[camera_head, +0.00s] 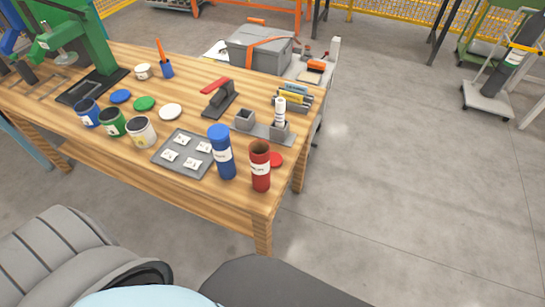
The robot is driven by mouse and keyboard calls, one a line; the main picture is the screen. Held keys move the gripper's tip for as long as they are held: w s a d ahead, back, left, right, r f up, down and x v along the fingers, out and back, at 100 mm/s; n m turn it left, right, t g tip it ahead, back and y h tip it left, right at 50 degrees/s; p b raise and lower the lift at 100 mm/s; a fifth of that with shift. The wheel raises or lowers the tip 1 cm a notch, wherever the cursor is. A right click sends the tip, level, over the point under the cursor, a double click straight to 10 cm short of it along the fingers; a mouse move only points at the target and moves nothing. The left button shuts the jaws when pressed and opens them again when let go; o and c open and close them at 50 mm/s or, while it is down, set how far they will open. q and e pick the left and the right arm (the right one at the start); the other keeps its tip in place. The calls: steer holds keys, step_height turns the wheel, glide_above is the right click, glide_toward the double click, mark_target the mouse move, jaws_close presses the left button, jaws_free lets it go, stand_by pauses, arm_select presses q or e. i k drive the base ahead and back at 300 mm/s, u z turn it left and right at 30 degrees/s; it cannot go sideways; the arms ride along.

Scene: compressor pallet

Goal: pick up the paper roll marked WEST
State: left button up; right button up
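A thin white paper roll (280,110) stands upright in the right square cup of a grey two-cup holder (262,131) near the table's right end. It bears small dark marks too small to read, so I cannot tell if they say WEST. The left cup looks empty. A blue tube (221,158) with a white label stands upright and capped at the front. A red tube (260,170) with a white label stands beside it with its top open. Neither of my grippers is in view.
The wooden table (215,192) also carries a grey tray (163,153) of small white cards, several open cans (141,133), loose lids, a red-handled tool (217,95) and a rack of coloured folders (292,96). A grey case (258,50) stands behind.

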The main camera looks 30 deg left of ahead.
mark_target(280, 101)
steer(key=z, duration=1)
steer(key=k, duration=1.35)
steer(key=u, duration=1.1)
steer(key=k, duration=0.5)
steer(key=u, duration=0.6)
steer(key=i, duration=0.95)
steer(key=z, duration=0.55)
